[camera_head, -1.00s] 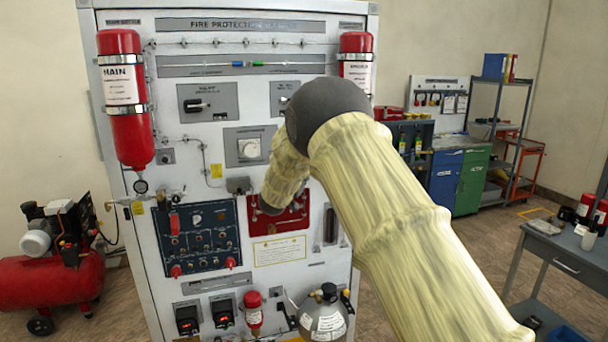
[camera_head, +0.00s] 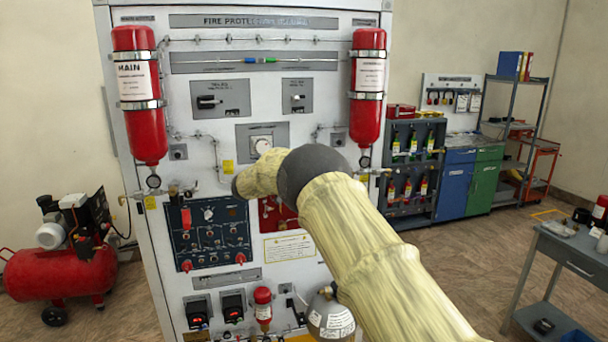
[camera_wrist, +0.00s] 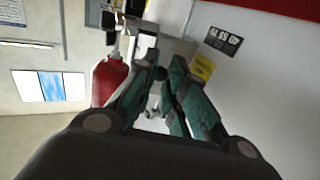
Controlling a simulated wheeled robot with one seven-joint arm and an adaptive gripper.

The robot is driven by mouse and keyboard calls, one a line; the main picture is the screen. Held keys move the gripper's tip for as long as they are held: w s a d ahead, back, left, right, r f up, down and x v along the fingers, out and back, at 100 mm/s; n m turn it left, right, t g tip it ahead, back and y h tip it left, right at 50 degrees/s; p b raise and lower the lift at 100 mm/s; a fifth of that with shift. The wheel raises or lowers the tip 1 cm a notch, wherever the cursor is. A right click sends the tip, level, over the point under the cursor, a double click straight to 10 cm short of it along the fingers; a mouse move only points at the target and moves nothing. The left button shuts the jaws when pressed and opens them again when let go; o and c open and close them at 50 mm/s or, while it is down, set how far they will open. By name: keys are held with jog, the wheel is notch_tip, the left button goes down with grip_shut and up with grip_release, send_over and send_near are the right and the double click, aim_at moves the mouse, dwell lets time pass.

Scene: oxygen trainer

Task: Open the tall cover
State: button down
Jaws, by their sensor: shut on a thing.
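A tall red cover (camera_head: 186,217) stands upright at the upper left of the dark blue switch panel (camera_head: 208,254) in the head view; I take it to be the tall cover. My cream-sleeved arm reaches across the cabinet, its far end to the right of that cover. My gripper is hidden behind the arm in the head view. In the wrist view my gripper's teal fingers (camera_wrist: 162,82) come together at a small dark part, which I cannot name for sure. The red cover cannot be made out in the wrist view.
The white cabinet carries a red MAIN bottle (camera_head: 137,95) and a second red bottle (camera_head: 367,98). A red panel (camera_head: 270,215) is partly behind my arm. A yellow label (camera_wrist: 203,67) shows near the fingers. A red compressor (camera_head: 62,285) stands at left.

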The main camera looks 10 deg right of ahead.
jog(key=shift+w+a+r+m+g+h+b, duration=0.2)
jog(key=shift+m+g+h+b, duration=0.1)
jog(key=shift+m+g, duration=0.25)
jog(key=shift+w+a+r+m+g+h+b, duration=0.1)
jog(key=shift+w+a+m+g+h+b, duration=0.2)
jog(key=shift+g, duration=0.45)
jog(key=shift+r+m+g, duration=0.1)
jog(key=shift+m+g, duration=0.25)
jog(key=shift+g, duration=0.05)
jog(key=c, duration=1.7)
grip_release()
jog(key=shift+s, duration=0.1)
jog(key=shift+a+f, duration=0.1)
jog(key=shift+f, duration=0.15)
jog(key=v, duration=0.7)
jog(key=shift+a, duration=0.15)
